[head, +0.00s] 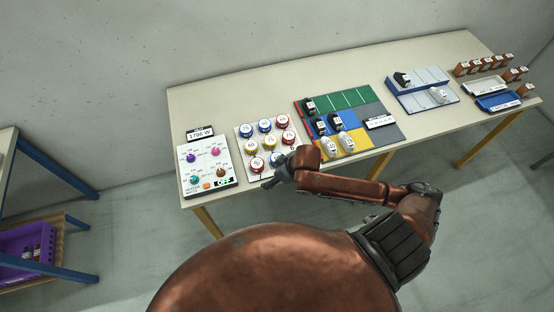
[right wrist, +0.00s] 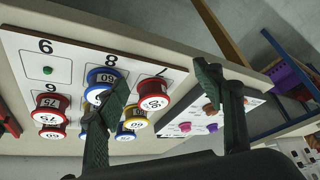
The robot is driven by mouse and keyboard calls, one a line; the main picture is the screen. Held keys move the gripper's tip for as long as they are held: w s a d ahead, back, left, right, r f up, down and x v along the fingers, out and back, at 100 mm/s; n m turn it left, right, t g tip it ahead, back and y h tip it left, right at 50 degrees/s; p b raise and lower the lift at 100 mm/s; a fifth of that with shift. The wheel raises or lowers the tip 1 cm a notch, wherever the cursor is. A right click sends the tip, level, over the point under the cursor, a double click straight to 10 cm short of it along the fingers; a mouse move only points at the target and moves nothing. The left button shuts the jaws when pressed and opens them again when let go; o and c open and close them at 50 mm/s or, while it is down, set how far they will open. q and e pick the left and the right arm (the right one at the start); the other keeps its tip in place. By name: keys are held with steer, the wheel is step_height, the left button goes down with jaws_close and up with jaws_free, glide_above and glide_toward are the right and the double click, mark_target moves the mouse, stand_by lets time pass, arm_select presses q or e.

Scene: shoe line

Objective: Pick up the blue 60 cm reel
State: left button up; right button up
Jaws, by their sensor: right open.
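The blue reel labelled 60 (right wrist: 102,82) stands at the place marked 8 on a white board (right wrist: 30,58) in the right wrist view. It has a white top, and one finger covers part of it. In the head view this blue reel (head: 275,158) is in the board's near row, beside my gripper. My right gripper (head: 270,183) is at the board's near edge, over the front of the table. In the right wrist view its two dark fingers (right wrist: 168,100) are spread apart with nothing held between them. My left gripper is not in view.
A red reel (right wrist: 153,94) stands close to the blue one at place 7. Place 9 has a bare green peg (right wrist: 47,71). Other red, yellow and blue reels fill the rows behind. A knob panel (head: 206,165) stands left, a coloured mat (head: 355,98) right.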

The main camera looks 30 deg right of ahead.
steer(key=shift+m+g+h, duration=0.3)
steer(key=shift+m+h, duration=0.3)
steer(key=w+d+r, duration=0.1)
steer(key=d, duration=0.1)
steer(key=w+d, duration=0.2)
steer(key=d, duration=0.1)
steer(key=w+d+r, duration=0.1)
steer(key=d, duration=0.2)
steer(key=shift+w+r, duration=0.2)
steer(key=shift+r, duration=0.15)
steer(key=x, duration=0.7)
steer(key=shift+w+a, duration=0.15)
steer(key=shift+w, duration=0.2)
steer(key=shift+r, duration=0.1)
steer(key=shift+c, duration=0.4)
steer(key=c, duration=1.2)
